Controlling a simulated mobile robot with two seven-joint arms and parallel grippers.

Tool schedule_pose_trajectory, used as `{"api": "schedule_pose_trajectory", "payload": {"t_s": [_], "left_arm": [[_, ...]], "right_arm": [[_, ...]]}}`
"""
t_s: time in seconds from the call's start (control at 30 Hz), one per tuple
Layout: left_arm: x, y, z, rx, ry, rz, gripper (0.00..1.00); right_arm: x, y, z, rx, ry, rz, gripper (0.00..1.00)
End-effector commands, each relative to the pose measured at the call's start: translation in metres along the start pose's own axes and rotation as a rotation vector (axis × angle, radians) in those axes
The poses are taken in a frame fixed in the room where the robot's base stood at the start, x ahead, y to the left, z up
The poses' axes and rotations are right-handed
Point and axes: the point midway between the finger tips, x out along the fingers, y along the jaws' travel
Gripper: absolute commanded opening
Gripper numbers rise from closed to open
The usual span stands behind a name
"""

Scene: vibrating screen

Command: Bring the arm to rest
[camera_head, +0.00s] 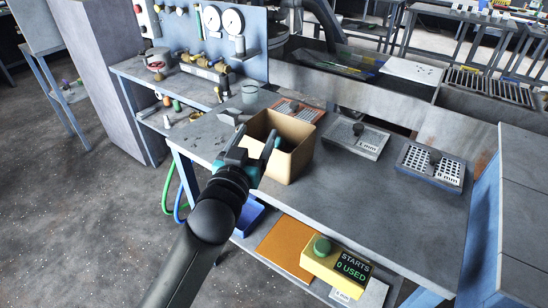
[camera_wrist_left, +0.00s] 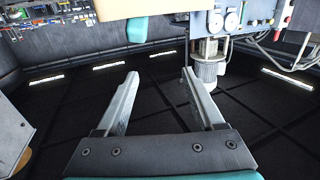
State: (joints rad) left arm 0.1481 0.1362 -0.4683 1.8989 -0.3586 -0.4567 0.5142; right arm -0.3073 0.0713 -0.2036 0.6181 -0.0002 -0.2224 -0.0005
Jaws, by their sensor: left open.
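My left gripper (camera_head: 250,151) is at the left front edge of the workbench, in front of the open brown box (camera_head: 293,165). It is open, and I see nothing between its fingers. In the left wrist view its two fingers (camera_wrist_left: 158,98) stand wide apart, with dark floor beyond them. My left arm comes in from the bottom left of the head view. The gripper overlaps the box's left side in the head view, and I cannot tell whether they touch. My right gripper is not in view.
The workbench (camera_head: 385,215) holds a tray marked 1 mm (camera_head: 357,140) and another sieve tray (camera_head: 432,166) to the right. A gauge panel (camera_head: 215,45) stands behind. Open floor (camera_head: 85,220) lies at left.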

Motion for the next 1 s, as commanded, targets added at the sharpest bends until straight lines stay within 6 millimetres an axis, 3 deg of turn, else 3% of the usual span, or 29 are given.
{"api": "schedule_pose_trajectory", "payload": {"t_s": [0.47, 0.57, 0.63, 0.77, 0.9, 1.0], "left_arm": [[0.0, -0.002, 0.001, 0.001, -0.002, -0.001, 0.7], [-0.005, -0.006, 0.009, -0.004, -0.034, -0.018, 0.7], [-0.017, -0.014, 0.024, -0.014, -0.095, -0.049, 0.7], [-0.059, -0.035, 0.073, -0.034, -0.302, -0.131, 0.7], [-0.129, -0.052, 0.128, -0.05, -0.583, -0.191, 0.7], [-0.178, -0.056, 0.155, -0.052, -0.761, -0.202, 0.7]], "right_arm": [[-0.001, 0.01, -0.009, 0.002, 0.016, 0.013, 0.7], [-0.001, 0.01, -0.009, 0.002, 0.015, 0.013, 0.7], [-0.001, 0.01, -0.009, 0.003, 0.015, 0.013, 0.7], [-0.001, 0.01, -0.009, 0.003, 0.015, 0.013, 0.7], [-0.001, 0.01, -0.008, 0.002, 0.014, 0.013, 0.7], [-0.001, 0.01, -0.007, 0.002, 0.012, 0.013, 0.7]]}}
